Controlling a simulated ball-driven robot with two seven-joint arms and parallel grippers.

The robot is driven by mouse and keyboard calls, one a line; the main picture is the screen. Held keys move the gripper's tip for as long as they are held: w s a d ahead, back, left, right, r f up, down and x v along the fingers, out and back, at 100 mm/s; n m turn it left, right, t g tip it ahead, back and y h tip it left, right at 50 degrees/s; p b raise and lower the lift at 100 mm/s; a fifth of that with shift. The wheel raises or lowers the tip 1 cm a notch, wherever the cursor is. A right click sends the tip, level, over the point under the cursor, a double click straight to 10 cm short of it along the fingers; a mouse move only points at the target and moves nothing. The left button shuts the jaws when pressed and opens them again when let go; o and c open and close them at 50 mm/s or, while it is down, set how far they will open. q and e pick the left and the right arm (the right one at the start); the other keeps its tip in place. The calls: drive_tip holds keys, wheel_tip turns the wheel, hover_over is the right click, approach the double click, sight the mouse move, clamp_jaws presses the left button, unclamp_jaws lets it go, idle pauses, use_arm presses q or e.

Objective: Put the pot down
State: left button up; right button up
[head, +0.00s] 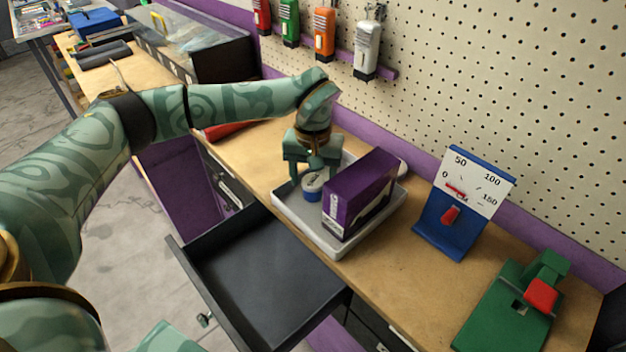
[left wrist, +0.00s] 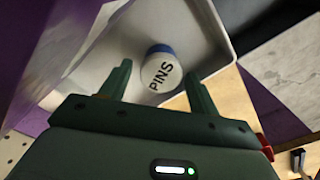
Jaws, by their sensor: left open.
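The pot is a small round tub with a white lid marked PINS and a blue body (head: 313,193). It stands upright in the light grey tray (head: 283,207), beside a purple box (head: 357,195). In the left wrist view the pot (left wrist: 160,74) sits in the tray (left wrist: 215,40) with its lid facing me. My left gripper (head: 313,177) is open just above the pot, with one finger on either side of it. In the left wrist view gaps show between the pot and both fingers. My right gripper is out of view.
An open, empty dark drawer (head: 262,262) juts out below the bench in front of the tray. A blue stand with a dial (head: 446,226) and a green device with a red part (head: 512,308) stand to the right. Several coloured tools hang on the pegboard (head: 500,70) behind.

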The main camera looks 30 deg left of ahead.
sight(313, 179)
use_arm(q)
wheel_tip(313, 179, up, 11)
drive_tip(key=p, duration=0.2)
drive_tip(key=shift+f, duration=0.15)
idle(0.3)
